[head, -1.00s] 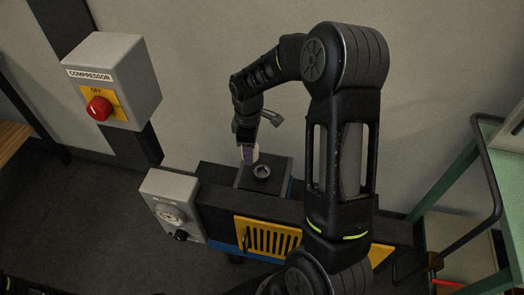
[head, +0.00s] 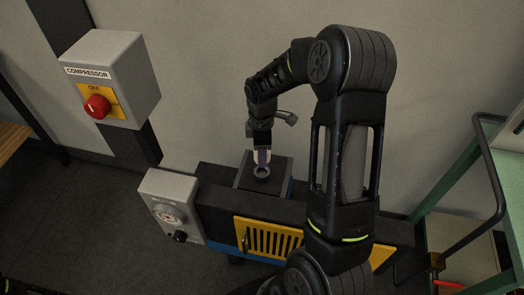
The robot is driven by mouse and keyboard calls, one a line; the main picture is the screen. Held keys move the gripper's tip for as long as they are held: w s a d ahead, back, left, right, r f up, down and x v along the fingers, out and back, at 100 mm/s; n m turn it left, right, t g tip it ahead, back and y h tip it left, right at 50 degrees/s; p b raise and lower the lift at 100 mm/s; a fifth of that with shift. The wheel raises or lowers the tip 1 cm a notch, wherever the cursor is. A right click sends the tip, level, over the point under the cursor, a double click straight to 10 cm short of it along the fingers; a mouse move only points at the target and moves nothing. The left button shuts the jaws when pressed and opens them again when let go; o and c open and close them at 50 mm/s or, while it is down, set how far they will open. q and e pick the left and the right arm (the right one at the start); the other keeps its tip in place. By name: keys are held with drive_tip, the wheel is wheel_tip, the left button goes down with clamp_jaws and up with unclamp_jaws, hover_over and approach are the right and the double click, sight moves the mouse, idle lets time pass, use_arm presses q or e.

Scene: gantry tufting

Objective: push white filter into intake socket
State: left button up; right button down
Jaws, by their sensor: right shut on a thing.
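The intake socket (head: 261,176) is a dark round ring on top of a dark square block on the machine. My right gripper (head: 262,158) points down from above and is shut on the white filter. The fingertips are right over the socket's far rim. I cannot tell whether the filter touches the socket or has entered it. My left gripper is not in view.
A grey box with a gauge (head: 167,213) stands at the machine's left end. The compressor switch box (head: 118,75) with a red knob hangs on the wall. A yellow slotted grille (head: 270,238) fronts the machine. A green frame (head: 455,175) stands at right.

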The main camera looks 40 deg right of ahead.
drive_tip(key=shift+f+b, duration=1.45)
drive_tip(key=shift+f, duration=0.8)
drive_tip(key=shift+r, duration=0.3)
drive_tip(key=shift+f+b, duration=0.75)
drive_tip(key=shift+f, duration=0.35)
drive_tip(key=m, duration=0.3)
drive_tip(key=shift+m, duration=0.3)
drive_tip(key=shift+m, duration=1.5)
